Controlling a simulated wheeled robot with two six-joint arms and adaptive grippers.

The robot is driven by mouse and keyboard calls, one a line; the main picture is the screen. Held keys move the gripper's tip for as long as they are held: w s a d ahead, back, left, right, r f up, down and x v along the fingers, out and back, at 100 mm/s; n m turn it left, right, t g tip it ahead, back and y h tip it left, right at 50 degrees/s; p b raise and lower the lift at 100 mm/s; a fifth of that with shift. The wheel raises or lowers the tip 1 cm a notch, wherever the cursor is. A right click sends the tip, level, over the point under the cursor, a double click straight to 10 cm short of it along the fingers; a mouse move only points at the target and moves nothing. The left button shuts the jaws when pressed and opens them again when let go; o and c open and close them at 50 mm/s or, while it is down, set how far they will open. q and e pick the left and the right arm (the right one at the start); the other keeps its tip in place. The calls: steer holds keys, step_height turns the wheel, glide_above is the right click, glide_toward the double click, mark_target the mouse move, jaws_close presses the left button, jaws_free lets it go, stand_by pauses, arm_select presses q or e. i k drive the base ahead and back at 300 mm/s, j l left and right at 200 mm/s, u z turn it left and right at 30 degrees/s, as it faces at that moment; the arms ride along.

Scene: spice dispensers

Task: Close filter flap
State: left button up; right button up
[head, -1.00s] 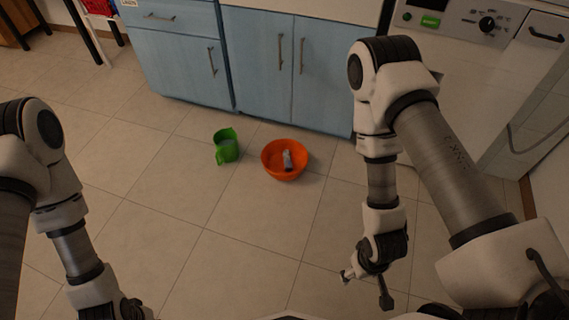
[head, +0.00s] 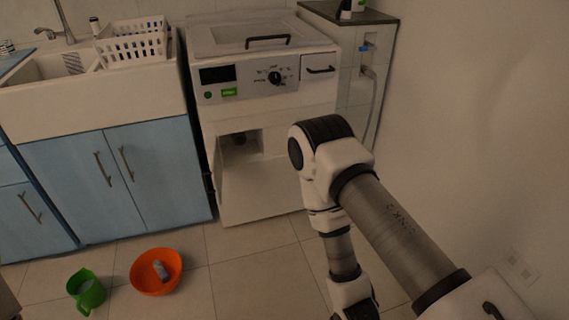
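The white washing machine (head: 290,112) stands against the wall near the top middle of the head view. Low on its front is an open recess (head: 240,146) with a dark round part (head: 239,138) inside, so the filter opening is uncovered. My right arm comes in from the right and stands in front of the machine's lower right side, apart from the recess in the picture. Its gripper is cut off below the bottom edge. My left arm and gripper are out of view.
An orange bowl (head: 143,284) with a small grey object (head: 161,269) in it and a green jug (head: 86,290) are on the floor at lower left. Blue cabinets (head: 155,175) under the sink stand left of the machine. Tiled floor (head: 250,280) before the machine is clear.

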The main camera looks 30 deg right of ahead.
mark_target(217, 172)
steer(key=i+j+z, duration=0.3)
steer(key=j+z, duration=0.35)
steer(key=i+j+z, duration=0.3)
steer(key=j+z, duration=0.3)
steer(key=j, duration=0.15)
steer(key=k+j, duration=0.65)
steer(key=i+j+z, duration=0.8)
steer(key=i+j, duration=0.05)
steer(key=j, duration=0.05)
